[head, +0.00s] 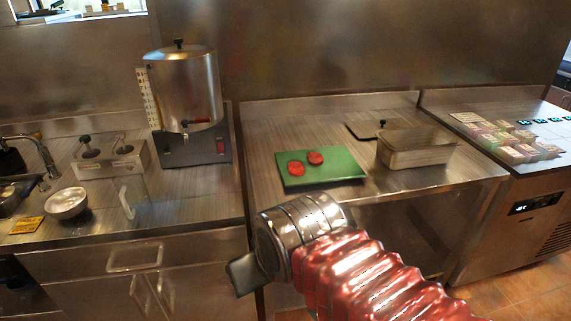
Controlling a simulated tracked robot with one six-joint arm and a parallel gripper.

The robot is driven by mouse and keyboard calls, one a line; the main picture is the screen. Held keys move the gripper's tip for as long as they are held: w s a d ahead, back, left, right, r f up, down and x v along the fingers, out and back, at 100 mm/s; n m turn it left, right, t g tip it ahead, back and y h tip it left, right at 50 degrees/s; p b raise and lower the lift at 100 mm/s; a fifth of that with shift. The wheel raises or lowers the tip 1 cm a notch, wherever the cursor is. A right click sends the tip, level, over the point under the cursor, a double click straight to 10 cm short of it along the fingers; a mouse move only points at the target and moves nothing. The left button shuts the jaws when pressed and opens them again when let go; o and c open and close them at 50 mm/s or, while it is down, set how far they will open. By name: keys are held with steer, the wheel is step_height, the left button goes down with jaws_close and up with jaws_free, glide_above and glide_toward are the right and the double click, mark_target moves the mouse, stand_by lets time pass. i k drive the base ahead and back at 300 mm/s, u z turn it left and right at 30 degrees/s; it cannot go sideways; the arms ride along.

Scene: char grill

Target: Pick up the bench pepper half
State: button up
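Two small red round pieces lie on a green cutting board (341,168) on the steel bench. One red piece (296,168) is nearer and to the left; the other red piece (315,158) is just behind it to the right. They look like pepper halves, but they are too small to be sure. My gripper (243,275) is in front of and below the bench edge, left of the board and apart from it. Only a dark finger part shows at its end, so its opening is hidden. I see nothing held in it.
A steel pan (415,148) stands right of the board, with a flat dark lid (366,130) behind. A tall steel urn (185,90) stands on the left counter. A metal bowl (67,203) is at the far left. Several packets (512,150) lie on the right unit.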

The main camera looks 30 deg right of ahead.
mark_target(295, 169)
steer(key=i, duration=0.85)
steer(key=z, duration=0.05)
